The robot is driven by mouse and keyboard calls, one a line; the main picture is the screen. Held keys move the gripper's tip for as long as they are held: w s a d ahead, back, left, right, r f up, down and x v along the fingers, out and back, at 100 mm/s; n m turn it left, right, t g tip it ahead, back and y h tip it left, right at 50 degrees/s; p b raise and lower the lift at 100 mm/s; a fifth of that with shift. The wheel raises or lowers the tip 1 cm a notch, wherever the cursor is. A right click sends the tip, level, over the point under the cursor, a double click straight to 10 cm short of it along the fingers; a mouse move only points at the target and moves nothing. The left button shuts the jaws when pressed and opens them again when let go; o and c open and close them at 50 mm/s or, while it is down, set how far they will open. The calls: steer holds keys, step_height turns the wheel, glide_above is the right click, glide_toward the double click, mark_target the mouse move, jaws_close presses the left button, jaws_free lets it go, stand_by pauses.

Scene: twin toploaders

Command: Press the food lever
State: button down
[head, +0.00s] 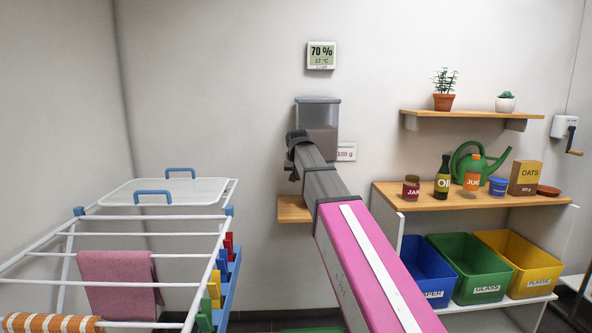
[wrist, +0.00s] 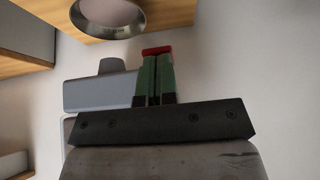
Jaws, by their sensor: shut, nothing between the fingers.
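The food dispenser (head: 318,112) is on the back wall, with a clear grey hopper on top. My arm covers its lower part in the head view, and no lever can be made out there. In the wrist view a blue-grey block (wrist: 98,92), seemingly the dispenser's body, has a short grey tab (wrist: 112,67), which may be the lever. My gripper (wrist: 157,52) is shut and empty, with green fingers and red at the tips. It is just right of the block and tab in the wrist view; I cannot tell whether it touches them.
A metal bowl (wrist: 108,16) is on a wooden shelf (head: 292,209) by the dispenser. A drying rack (head: 150,217) stands left. A shelf unit (head: 440,201) with jars and bins is right. A small sign (head: 346,152) is beside the dispenser.

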step_height(320, 180, down, 4)
steer(key=t, duration=0.4)
steer(key=shift+w, duration=0.15)
steer(key=shift+w+f+t, duration=0.3)
steer(key=shift+w+f, duration=0.1)
steer(key=shift+f, duration=0.15)
steer(key=shift+r, duration=0.8)
